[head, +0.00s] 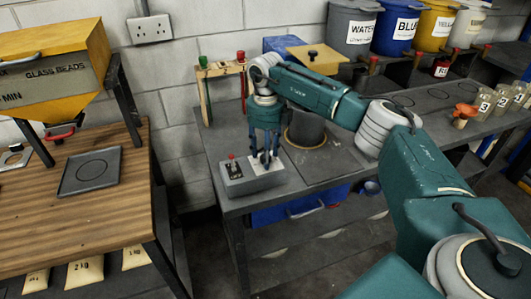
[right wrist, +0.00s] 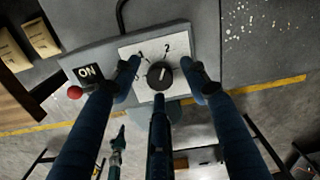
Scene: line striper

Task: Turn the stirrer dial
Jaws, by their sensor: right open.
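The stirrer dial (right wrist: 160,75) is a round black knob on a white plate with marks 1 and 2, in the right wrist view. A pale line on its face seems to point up, roughly towards the 2. The dial is on the grey control box (head: 236,178) at the front left of the bench. My right gripper (head: 265,158) is over this box, pointing down, and hides most of the dial in the head view. In the right wrist view its open fingers (right wrist: 162,78) stand on both sides of the dial, with a third finger below. Contact cannot be told.
A dark round pot (head: 306,128) is just behind my gripper. A wooden rack (head: 222,70) with red and green handles stands at the back. A wooden table (head: 75,200) is at left.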

